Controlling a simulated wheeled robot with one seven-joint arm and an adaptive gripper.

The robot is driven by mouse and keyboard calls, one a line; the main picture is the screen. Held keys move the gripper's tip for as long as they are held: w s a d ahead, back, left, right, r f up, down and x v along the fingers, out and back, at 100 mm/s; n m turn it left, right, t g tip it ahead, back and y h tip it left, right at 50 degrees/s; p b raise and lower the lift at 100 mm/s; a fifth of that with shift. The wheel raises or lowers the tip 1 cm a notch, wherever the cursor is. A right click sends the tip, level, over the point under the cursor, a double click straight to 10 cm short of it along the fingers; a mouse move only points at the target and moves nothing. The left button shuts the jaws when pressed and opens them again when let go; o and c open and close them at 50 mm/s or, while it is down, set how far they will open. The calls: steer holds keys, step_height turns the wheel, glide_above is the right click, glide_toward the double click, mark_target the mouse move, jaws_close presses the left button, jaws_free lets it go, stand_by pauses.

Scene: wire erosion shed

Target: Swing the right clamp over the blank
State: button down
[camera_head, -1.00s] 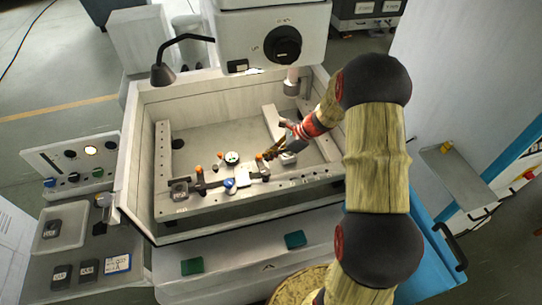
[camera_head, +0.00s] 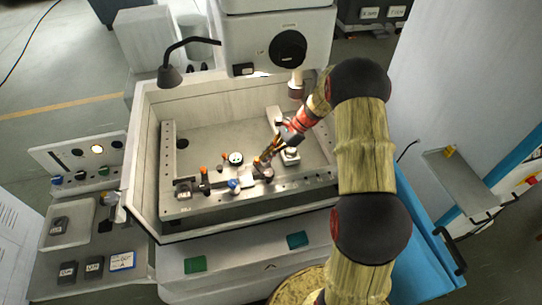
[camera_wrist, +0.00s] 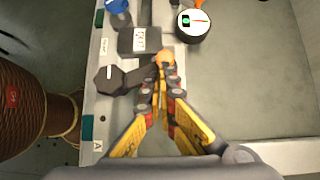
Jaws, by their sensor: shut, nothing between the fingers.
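The right clamp (camera_wrist: 128,79) is a dark arm with a hexagonal end and an orange knob (camera_wrist: 165,58) at its other end. In the head view, the clamp (camera_head: 267,173) stands on the front rail. My gripper (camera_wrist: 160,88) is shut and empty, its fingertips at the knob's near side, touching or nearly so. In the head view, my gripper (camera_head: 262,161) hides the knob. The left clamp (camera_head: 204,184) has an orange knob too.
A round dial gauge (camera_head: 236,158) stands just behind the rail, close to my gripper; a blue knob (camera_head: 233,184) is left of the clamp. The tank walls (camera_head: 148,150) surround the rail. The machine head (camera_head: 285,45) hangs behind. The tank floor (camera_head: 205,143) is mostly clear.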

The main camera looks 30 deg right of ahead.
mark_target(257, 166)
steer(key=shift+w+a+p, duration=0.15)
steer(key=shift+a+p, duration=0.05)
steer(key=shift+a, duration=0.5)
steer(key=shift+w+a+p, duration=0.1)
steer(key=shift+a+p, duration=0.1)
steer(key=shift+a, duration=0.45)
steer(key=shift+s+a, duration=0.1)
steer(key=shift+a, duration=0.4)
steer(key=shift+a+n+g, duration=0.45)
steer(key=shift+n+g, duration=0.15)
steer(key=shift+n, duration=0.2)
steer(key=shift+s+a+p, duration=0.3)
steer(key=shift+a+p, duration=0.1)
steer(key=shift+a, duration=0.2)
steer(key=shift+s+a, duration=0.2)
steer(key=shift+s+a+n+g, duration=0.25)
steer(key=shift+a+n+g, duration=0.15)
steer(key=shift+n, duration=0.3)
steer(key=shift+d, duration=0.15)
